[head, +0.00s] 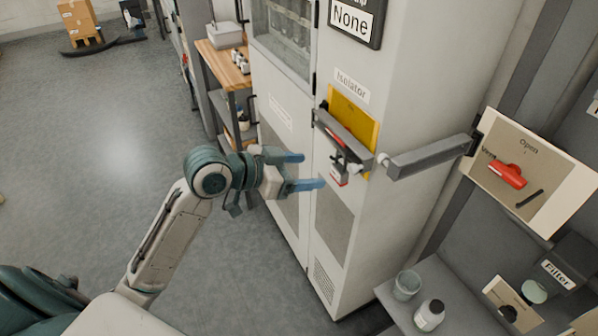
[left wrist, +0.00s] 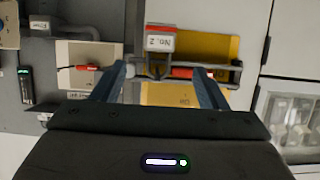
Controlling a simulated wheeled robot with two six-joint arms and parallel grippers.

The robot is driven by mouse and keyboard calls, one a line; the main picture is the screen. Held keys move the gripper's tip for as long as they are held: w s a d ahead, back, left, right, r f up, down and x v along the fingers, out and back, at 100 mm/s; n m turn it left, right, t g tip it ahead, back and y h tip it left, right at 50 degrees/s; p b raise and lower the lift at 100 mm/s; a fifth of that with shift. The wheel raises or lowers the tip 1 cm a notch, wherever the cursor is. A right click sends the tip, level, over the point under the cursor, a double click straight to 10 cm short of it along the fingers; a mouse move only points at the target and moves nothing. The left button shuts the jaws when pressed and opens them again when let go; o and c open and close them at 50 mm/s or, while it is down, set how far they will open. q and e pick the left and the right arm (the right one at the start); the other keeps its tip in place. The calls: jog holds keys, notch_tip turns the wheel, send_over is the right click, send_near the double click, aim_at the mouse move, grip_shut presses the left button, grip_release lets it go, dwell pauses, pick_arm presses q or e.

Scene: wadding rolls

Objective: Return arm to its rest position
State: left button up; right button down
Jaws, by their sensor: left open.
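My left gripper (head: 305,171) is open, with its two blue fingers apart and nothing between them. It reaches toward the tall cabinet and stops short of the isolator's yellow plate (head: 366,122). A grey bar with a red part and a small red-and-white tag (head: 338,174) sits across that plate. In the left wrist view, my fingers (left wrist: 168,88) frame the bar, and the tag (left wrist: 165,40) reads "No. 2" upside down. My right gripper does not show.
A grey arm-like bracket (head: 430,157) juts out right of the isolator. Beyond it is a panel with a red valve handle (head: 508,175). A beaker (head: 407,285) and a white bottle (head: 429,315) stand on the grey shelf below. A wooden-topped bench (head: 226,62) stands behind.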

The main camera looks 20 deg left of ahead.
pick_arm(q)
jog(key=shift+s+a+r, duration=0.15)
jog(key=shift+s+a, duration=0.05)
jog(key=shift+s, duration=0.1)
jog(key=w+a+f+n+y, duration=0.2)
jog(key=w+a+f+n, duration=0.15)
jog(key=f, duration=0.65)
jog(key=w+a+f+n+y, duration=0.2)
jog(key=w+a+f, duration=0.25)
jog(key=f, duration=0.55)
jog(key=s+a+f+n+g+y, duration=0.1)
jog(key=s+a+f, duration=0.1)
jog(key=f, duration=0.6)
jog(key=s+a+f+n+g+y, duration=0.1)
jog(key=s+a+f, duration=0.1)
jog(key=f, duration=0.6)
jog(key=s+a+f+n+g+y, duration=0.1)
jog(key=s+a+f, duration=0.15)
jog(key=f, duration=0.55)
jog(key=s+d+f+g+y, duration=0.15)
jog(key=s+f+g, duration=0.35)
jog(key=s+f, duration=2.15)
jog(key=s+d+f, duration=0.1)
jog(key=s+f, duration=0.1)
jog(key=s, duration=0.7)
jog(key=s+d+f+m+g, duration=0.1)
jog(key=s+d+f, duration=0.1)
jog(key=s, duration=0.7)
jog(key=shift+d, duration=0.15)
